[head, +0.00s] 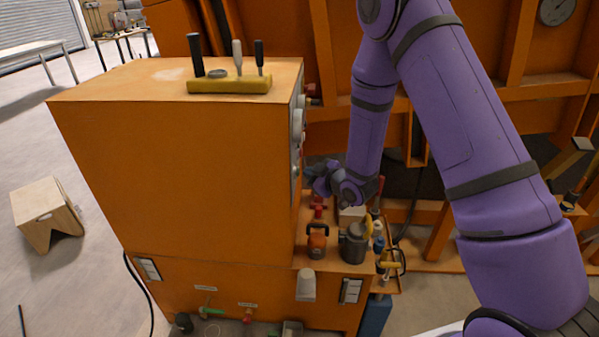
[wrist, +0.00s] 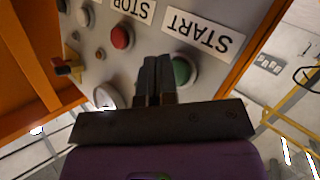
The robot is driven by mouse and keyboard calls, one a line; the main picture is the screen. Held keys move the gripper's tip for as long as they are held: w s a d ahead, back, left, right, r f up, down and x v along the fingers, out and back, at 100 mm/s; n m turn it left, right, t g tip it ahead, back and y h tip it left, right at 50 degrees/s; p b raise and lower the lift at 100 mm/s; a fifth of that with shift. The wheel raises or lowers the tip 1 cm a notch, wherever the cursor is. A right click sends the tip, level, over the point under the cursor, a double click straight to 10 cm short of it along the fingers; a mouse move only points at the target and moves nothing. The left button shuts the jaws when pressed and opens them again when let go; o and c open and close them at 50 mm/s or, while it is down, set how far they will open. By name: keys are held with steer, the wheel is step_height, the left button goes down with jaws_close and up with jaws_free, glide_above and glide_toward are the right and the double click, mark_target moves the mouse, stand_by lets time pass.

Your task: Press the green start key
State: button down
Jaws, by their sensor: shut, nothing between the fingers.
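The green start key (wrist: 182,71) shows in the wrist view on a grey panel, beside an upside-down START label (wrist: 203,32). My gripper (wrist: 154,62) is shut and empty, with its fingertips just left of the green key and partly over its edge. I cannot tell whether they touch it. A red key (wrist: 121,38) sits further left by the STOP label (wrist: 133,8). In the head view my gripper (head: 322,180) is at the right side of the orange cabinet (head: 180,160). The panel is turned away there, so the green key is hidden.
A yellow holder (head: 228,86) with upright handles stands on the cabinet top. A ledge below my gripper carries an orange-red item (head: 317,241) and a grey jug (head: 354,243). A wooden stool (head: 47,212) stands on the open floor at left.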

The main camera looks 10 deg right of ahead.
steer(key=shift+w+a, duration=0.15)
steer(key=shift+a, duration=0.35)
stand_by(0.8)
steer(key=shift+d, duration=0.1)
steer(key=shift+s+d, duration=0.3)
steer(key=shift+d, duration=0.45)
steer(key=shift+s+d, duration=0.25)
steer(key=shift+d, duration=0.55)
steer(key=shift+s+d, duration=0.25)
steer(key=shift+d, duration=0.55)
steer(key=shift+s+d, duration=0.25)
steer(key=shift+d, duration=0.55)
